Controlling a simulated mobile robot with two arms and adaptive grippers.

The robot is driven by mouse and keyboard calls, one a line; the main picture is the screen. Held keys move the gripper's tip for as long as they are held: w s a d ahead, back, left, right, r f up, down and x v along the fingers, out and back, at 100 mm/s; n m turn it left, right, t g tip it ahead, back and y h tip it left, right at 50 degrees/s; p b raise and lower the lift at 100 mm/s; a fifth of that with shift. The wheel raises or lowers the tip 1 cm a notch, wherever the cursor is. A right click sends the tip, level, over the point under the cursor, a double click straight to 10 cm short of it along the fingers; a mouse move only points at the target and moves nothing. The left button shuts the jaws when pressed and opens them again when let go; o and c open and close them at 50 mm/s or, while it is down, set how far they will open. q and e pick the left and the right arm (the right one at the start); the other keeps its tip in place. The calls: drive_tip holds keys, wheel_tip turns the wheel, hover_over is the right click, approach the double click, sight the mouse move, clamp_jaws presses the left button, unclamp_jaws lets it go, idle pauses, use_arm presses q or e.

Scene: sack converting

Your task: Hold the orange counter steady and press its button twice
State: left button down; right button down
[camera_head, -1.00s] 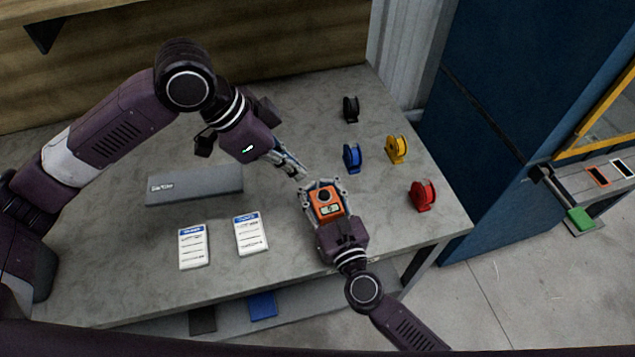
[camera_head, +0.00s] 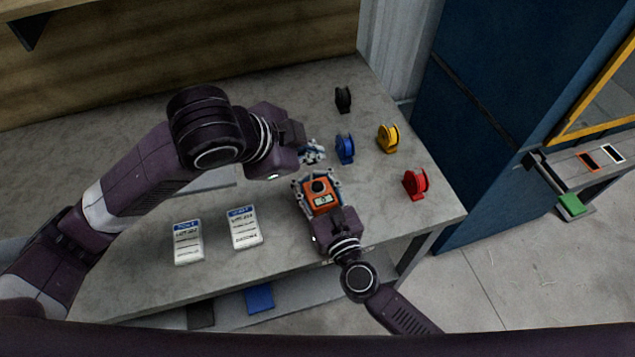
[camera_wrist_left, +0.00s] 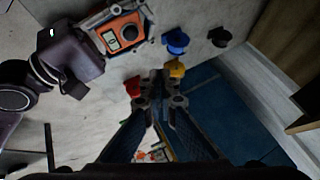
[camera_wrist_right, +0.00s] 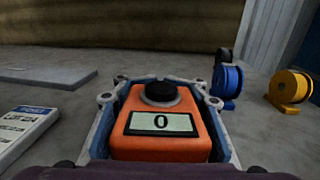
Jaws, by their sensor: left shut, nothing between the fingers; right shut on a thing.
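The orange counter (camera_head: 319,200) stands on the grey table with its black button (camera_wrist_right: 160,92) on top. Its display reads 0 in the right wrist view. My right gripper (camera_head: 317,186) is shut around the counter, one finger on each side. The counter also shows in the left wrist view (camera_wrist_left: 122,32). My left gripper (camera_head: 318,150) is shut and empty, just beyond the counter and near the blue reel. Its closed fingertips show in the left wrist view (camera_wrist_left: 158,84), apart from the counter. The button is not covered.
Blue (camera_head: 345,148), yellow (camera_head: 388,138), red (camera_head: 415,184) and black (camera_head: 343,99) reels stand right of the counter. A grey box (camera_head: 215,178) is partly hidden behind my left arm. The table's front edge is close to the counter.

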sight(316, 188)
use_arm(q)
drive_tip(key=shift+w+d+r+t, duration=0.1)
drive_tip(key=shift+d+r+t, duration=0.1)
drive_tip(key=shift+r+t, duration=0.45)
drive_tip(key=shift+f, duration=0.1)
drive_tip(key=shift+f, duration=4.3)
drive_tip(key=shift+f, duration=0.4)
drive_tip(key=shift+f, duration=0.6)
drive_tip(key=shift+r, duration=1)
